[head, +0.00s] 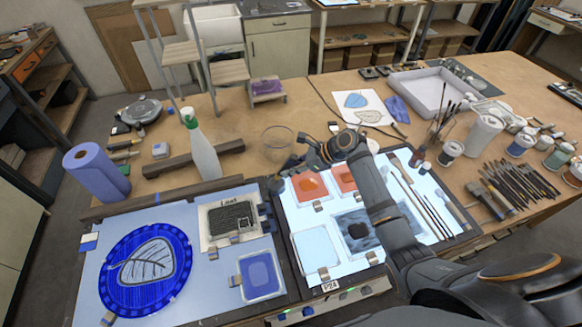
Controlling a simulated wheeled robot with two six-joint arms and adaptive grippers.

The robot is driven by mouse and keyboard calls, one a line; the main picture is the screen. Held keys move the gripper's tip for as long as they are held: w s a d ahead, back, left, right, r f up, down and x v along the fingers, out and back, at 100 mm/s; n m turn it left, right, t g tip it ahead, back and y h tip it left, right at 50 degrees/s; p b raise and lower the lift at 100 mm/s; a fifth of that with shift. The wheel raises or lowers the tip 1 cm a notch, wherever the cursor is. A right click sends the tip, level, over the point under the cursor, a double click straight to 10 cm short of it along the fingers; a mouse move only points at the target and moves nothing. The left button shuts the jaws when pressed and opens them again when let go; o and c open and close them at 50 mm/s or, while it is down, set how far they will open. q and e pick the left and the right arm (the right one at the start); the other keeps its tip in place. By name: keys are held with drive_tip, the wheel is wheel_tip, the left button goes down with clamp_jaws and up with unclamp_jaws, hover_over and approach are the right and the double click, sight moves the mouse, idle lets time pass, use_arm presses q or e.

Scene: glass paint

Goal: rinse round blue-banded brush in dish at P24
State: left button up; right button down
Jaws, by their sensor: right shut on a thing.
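My right gripper (297,158) is over the back edge of the lit panel, just right of a clear round glass vessel (278,139). It is shut on a slim thing, probably the brush, mostly hidden by the fingers; no blue band can be made out. The label P24 (330,285) is on the front edge of the lit panel. On the panel lie a pale blue square dish (315,249), a dark-stained square (358,231) and two orange squares (309,185) (344,178). My left gripper is not in view.
A white spray bottle (202,150) and a wooden bar (193,160) stand left of the glass vessel. Long brushes (422,205) lie on the panel's right side. A blue plate with a leaf (146,268) lies at left. Jars (484,135) and tools crowd the right.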

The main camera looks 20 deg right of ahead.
sight(296, 157)
drive_tip(key=shift+s+a, duration=0.2)
drive_tip(key=shift+s, duration=0.15)
drive_tip(key=shift+w, duration=0.1)
drive_tip(key=shift+w+d, duration=0.2)
drive_tip(key=shift+w, duration=0.05)
drive_tip(key=shift+r, duration=0.15)
drive_tip(key=shift+s+d+r, duration=0.15)
drive_tip(key=shift+d+r, duration=0.1)
drive_tip(key=shift+r, duration=1.05)
drive_tip(key=shift+s+d+r, duration=0.15)
drive_tip(key=shift+d+r, duration=0.1)
drive_tip(key=shift+r, duration=1.05)
drive_tip(key=shift+s+d+r, duration=0.15)
drive_tip(key=shift+d+r, duration=0.1)
drive_tip(key=shift+r, duration=1.05)
